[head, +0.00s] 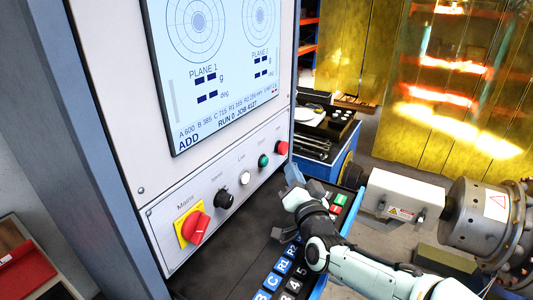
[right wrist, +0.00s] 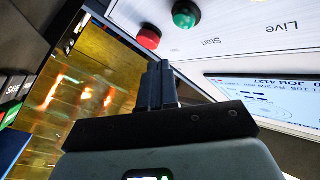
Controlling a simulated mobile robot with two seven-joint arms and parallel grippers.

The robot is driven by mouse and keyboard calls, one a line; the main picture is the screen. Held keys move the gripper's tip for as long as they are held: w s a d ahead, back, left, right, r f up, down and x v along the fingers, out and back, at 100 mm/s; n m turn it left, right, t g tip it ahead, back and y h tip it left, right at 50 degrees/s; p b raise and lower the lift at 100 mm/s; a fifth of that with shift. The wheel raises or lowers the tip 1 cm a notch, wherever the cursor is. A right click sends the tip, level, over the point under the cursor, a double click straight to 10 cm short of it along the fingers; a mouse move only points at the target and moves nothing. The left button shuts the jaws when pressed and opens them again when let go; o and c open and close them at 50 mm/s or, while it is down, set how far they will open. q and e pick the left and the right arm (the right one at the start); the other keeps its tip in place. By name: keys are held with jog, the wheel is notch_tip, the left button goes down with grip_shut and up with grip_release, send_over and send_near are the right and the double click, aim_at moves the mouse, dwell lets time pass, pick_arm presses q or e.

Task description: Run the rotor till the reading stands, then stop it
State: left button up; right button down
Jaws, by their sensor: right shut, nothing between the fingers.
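The cabinet's panel (head: 262,185) carries a green button (head: 263,160) and a red button (head: 281,147). Both also show in the right wrist view, green (right wrist: 186,14) and red (right wrist: 148,37), with "Start" printed near the green one. The screen (head: 215,60) shows dashes for PLANE 1 and PLANE 2, and "RUN 0 JOB 4127". My right gripper (head: 292,172) is shut and empty, just below the buttons in the head view. Its fingers (right wrist: 159,72) point toward the panel, apart from both buttons in the picture. A grey drum (head: 478,220), apparently the rotor, is at right. My left gripper is not in view.
A red mains switch (head: 195,227), black knob (head: 225,198) and white lamp (head: 244,177) line the panel. A keyboard shelf (head: 225,262) lies below, partly under my right arm. A pale housing (head: 398,194) stands near the drum. Yellow translucent screens (head: 425,120) are behind.

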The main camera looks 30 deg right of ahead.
aim_at(264, 161)
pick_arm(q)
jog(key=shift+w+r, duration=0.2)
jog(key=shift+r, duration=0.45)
pick_arm(e)
jog(key=w, duration=0.1)
jog(key=w+a, duration=0.1)
jog(key=w, duration=0.1)
jog(key=shift+w+a, duration=0.1)
jog(key=shift+a, duration=0.2)
jog(key=shift+w, duration=0.1)
dwell(1.1)
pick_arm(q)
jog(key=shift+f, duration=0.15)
pick_arm(e)
jog(key=shift+w+a, duration=0.2)
jog(key=shift+w, duration=0.05)
